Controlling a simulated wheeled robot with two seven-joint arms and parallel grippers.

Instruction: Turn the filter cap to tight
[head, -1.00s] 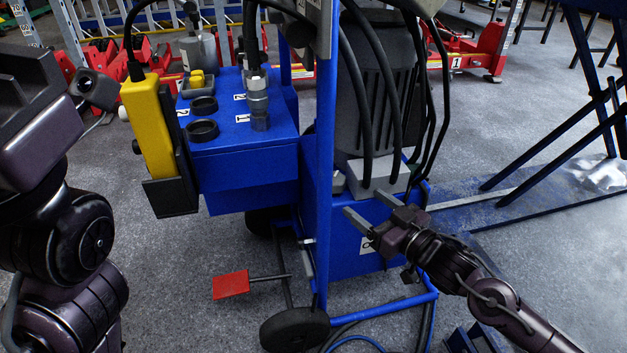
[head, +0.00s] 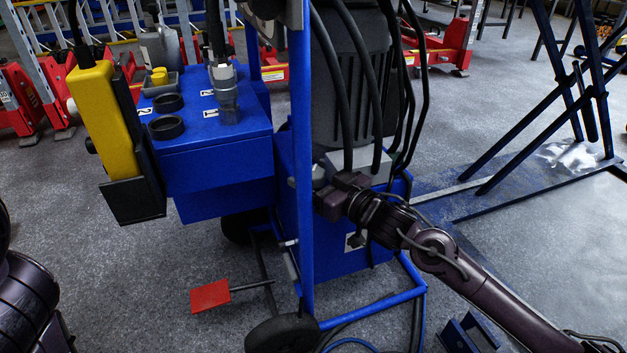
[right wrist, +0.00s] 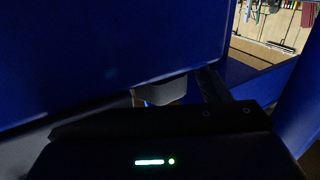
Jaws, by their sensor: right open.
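My right gripper (head: 324,198) is at the blue power unit (head: 345,235), just right of the upright blue post and below the dark motor. Its fingers point left and are mostly hidden there; it is open. In the right wrist view a short dark-grey round part (right wrist: 163,91), possibly the filter cap, shows just beyond the palm, near a dark finger (right wrist: 212,86). The view is too dark to tell whether they touch. No cap can be made out clearly in the head view. My left gripper is out of view; only part of its arm shows at lower left.
The blue post (head: 301,160) stands close to my right gripper. Black hoses (head: 405,100) hang above it. A yellow handset (head: 104,120) hangs on the blue box (head: 215,150) at left. A red pedal (head: 210,296) and a wheel (head: 283,334) are below. Open floor lies left.

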